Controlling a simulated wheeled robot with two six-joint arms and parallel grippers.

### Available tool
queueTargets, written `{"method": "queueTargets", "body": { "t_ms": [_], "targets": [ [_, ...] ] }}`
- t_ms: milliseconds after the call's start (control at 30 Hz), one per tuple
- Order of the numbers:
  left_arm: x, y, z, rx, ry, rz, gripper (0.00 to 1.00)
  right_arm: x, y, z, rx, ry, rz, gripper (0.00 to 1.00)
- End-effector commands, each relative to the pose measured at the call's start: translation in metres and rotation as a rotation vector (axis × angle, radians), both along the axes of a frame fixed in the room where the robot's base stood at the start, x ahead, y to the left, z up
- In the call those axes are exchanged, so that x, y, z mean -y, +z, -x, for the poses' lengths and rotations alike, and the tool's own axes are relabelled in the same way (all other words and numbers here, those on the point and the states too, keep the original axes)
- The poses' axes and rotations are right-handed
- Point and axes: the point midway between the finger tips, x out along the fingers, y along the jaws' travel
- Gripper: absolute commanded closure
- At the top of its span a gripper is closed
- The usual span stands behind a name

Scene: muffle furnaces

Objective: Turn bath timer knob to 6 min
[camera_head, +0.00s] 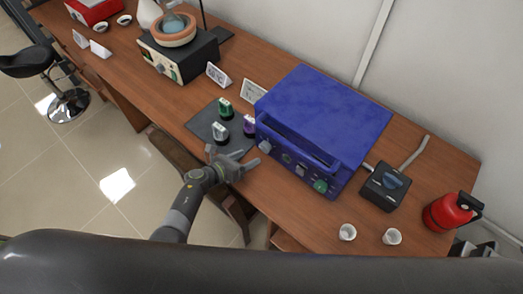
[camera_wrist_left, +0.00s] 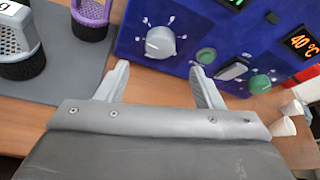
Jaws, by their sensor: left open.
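The blue bath unit (camera_head: 325,115) stands on the wooden bench, its front panel facing me. A grey-white round knob (camera_wrist_left: 160,43) with printed tick marks around it sits at the left of the panel; its timer markings are too small to read. It also shows in the head view (camera_head: 265,147). My left gripper (camera_head: 232,156) is open and empty just in front of the panel's left end. In the left wrist view, its two fingers (camera_wrist_left: 160,72) point toward the knob, one to each side and short of it. My right gripper is out of view.
A green knob (camera_wrist_left: 260,84), a round green button (camera_wrist_left: 206,56) and a 40 °C display (camera_wrist_left: 302,42) are on the panel. A grey mat (camera_head: 205,122) with mesh-sided holders lies left of the unit. Two white cups (camera_head: 347,232) and a red canister (camera_head: 447,212) stand right.

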Motion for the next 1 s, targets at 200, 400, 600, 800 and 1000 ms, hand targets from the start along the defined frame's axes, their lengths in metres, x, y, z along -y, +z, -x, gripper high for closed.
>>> {"method": "queueTargets", "body": {
  "t_ms": [200,400,600,800,1000],
  "targets": [
    [0.023,-0.015,-0.024,0.001,-0.001,0.001,0.39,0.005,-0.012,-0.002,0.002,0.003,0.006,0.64],
    [0.040,-0.025,-0.041,0.001,-0.001,0.000,0.39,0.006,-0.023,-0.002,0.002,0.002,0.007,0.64],
    [0.049,-0.029,-0.051,0.001,0.000,-0.001,0.39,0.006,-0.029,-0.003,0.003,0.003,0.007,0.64],
    [0.051,-0.029,-0.052,0.000,0.000,-0.002,0.39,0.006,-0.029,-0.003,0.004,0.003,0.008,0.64],
    [0.051,-0.028,-0.052,0.000,0.000,-0.002,0.45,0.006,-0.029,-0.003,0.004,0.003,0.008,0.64]
  ]
}}
